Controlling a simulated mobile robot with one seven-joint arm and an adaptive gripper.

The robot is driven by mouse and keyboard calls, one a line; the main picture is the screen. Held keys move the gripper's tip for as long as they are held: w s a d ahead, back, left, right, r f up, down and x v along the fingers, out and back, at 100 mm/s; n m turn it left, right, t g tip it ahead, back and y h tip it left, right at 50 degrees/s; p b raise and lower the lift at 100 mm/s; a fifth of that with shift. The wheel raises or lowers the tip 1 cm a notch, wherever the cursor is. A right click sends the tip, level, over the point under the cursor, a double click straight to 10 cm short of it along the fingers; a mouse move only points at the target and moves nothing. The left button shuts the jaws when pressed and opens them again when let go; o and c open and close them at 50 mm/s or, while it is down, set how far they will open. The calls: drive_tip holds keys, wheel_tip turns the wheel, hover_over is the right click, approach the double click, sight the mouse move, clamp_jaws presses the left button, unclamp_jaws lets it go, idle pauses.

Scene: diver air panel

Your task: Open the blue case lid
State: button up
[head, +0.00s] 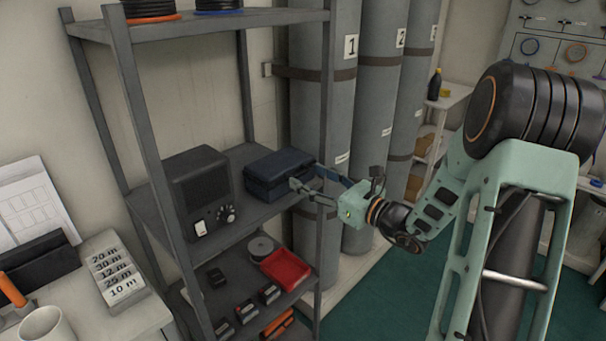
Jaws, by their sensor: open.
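The blue case (272,178) sits on the middle shelf of the grey rack, to the right of a black radio-like box. Its lid (280,165) looks shut. My gripper (304,180) is at the case's front right side, with its fingers spread apart and nothing seen between them. The fingers overlap the right end of the case in the head view. I cannot tell whether they touch it. Part of the case's right end is hidden behind the fingers.
The black box (200,190) stands close left of the case. A rack post (326,140) rises close to my gripper. Tall grey cylinders (378,110) stand behind. A lower shelf holds a red tray (286,269) and small items. A desk (110,295) is at left.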

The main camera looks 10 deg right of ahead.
sight(285, 166)
drive_tip(key=shift+x, duration=1.45)
drive_tip(key=shift+c, duration=0.4)
drive_tip(key=shift+r, duration=0.1)
drive_tip(key=c, duration=1.4)
